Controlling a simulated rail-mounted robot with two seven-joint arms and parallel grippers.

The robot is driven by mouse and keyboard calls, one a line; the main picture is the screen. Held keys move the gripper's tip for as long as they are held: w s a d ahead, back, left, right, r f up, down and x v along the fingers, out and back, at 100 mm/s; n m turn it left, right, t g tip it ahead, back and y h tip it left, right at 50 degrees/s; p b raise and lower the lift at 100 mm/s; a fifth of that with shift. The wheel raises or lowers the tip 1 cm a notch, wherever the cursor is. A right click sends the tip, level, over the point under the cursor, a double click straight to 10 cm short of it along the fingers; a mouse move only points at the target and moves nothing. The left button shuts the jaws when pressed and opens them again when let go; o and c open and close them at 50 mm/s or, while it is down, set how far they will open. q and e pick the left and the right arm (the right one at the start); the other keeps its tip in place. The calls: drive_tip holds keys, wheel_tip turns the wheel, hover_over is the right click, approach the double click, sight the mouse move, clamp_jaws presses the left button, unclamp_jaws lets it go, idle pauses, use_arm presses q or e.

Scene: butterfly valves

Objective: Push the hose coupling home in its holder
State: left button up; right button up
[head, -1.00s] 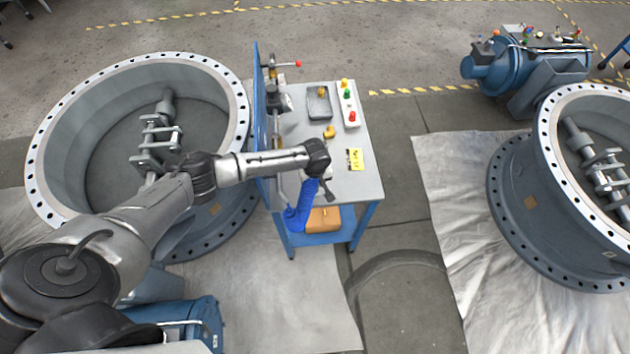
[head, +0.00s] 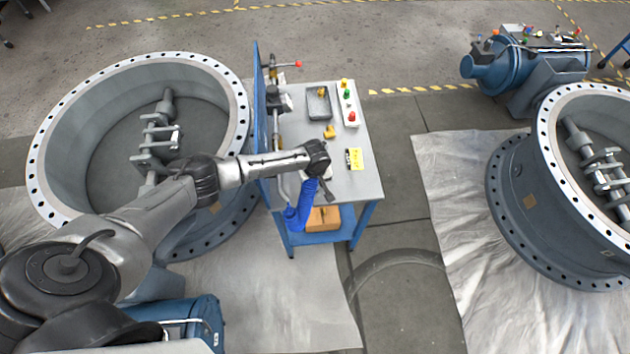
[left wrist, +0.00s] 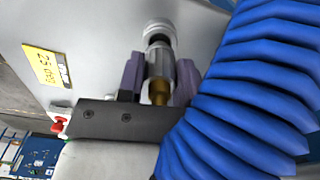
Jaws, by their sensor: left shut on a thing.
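My left gripper (left wrist: 158,80) is shut on the hose coupling (left wrist: 157,60), a grey metal cylinder with a brass-coloured end, held between two purplish fingers. Beyond the coupling, in line with it, is a pale round piece (left wrist: 158,30) that looks like the holder's mouth. I cannot tell how deep the coupling sits in it. The blue ribbed hose (left wrist: 255,85) fills the right of the left wrist view. In the head view the hose (head: 298,215) hangs at the bench's near left corner, and my arm hides the coupling and holder. My right gripper is not in view.
The grey bench top (head: 365,185) carries a tray (head: 319,103), a button box (head: 349,103) and a yellow label (head: 355,159). A blue upright panel (head: 259,110) edges its left side. A large flanged valve (head: 60,115) stands left.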

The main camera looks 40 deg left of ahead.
use_arm(q)
drive_tip(key=shift+p, duration=0.3)
idle(0.6)
drive_tip(key=shift+f, duration=0.15)
idle(0.5)
drive_tip(key=shift+f, duration=0.3)
idle(0.4)
drive_tip(key=shift+f, duration=0.25)
idle(0.5)
drive_tip(key=shift+f, duration=0.4)
idle(0.4)
